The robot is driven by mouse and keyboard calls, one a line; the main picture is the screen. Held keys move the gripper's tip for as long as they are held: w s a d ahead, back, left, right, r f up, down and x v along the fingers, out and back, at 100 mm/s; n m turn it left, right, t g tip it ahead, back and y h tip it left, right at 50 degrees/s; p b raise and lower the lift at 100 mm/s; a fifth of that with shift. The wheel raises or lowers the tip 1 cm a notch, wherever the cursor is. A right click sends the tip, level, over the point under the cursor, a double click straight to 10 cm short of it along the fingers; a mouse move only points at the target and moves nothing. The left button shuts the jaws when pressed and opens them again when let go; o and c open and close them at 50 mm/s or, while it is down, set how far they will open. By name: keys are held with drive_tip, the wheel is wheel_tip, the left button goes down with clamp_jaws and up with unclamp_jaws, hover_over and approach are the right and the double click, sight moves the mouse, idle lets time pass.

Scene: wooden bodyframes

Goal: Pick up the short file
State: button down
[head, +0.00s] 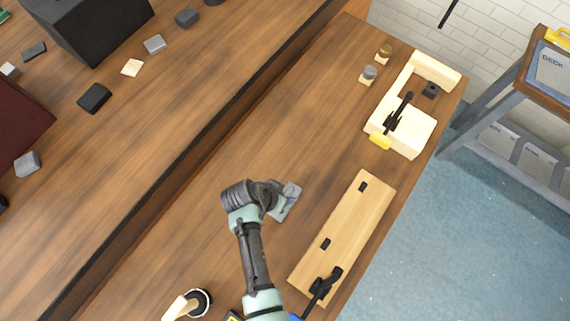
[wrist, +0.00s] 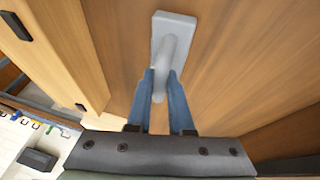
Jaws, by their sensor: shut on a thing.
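The short file (head: 290,196) seems to be the grey piece with a flat rectangular plate and a rounded handle, on or just above the wooden workbench (head: 190,240). In the wrist view the file (wrist: 172,28) extends ahead of my gripper (wrist: 162,80). The two blue fingers stand on either side of its handle and are shut on it. In the head view my arm's wrist hides most of the gripper (head: 276,208) and part of the file. I cannot tell whether the plate touches the bench.
A light wooden board (head: 345,235) with black pieces and a clamp (head: 323,287) lies to the right. A cream wooden body (head: 405,130) with a black clamp is at the upper right. A white-handled tool (head: 180,307) is at the lower left. Bench left of my gripper is clear.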

wheel_tip(320, 180, up, 10)
drive_tip(key=shift+f, duration=0.1)
idle(0.4)
drive_tip(key=c, duration=1.3)
unclamp_jaws()
clamp_jaws()
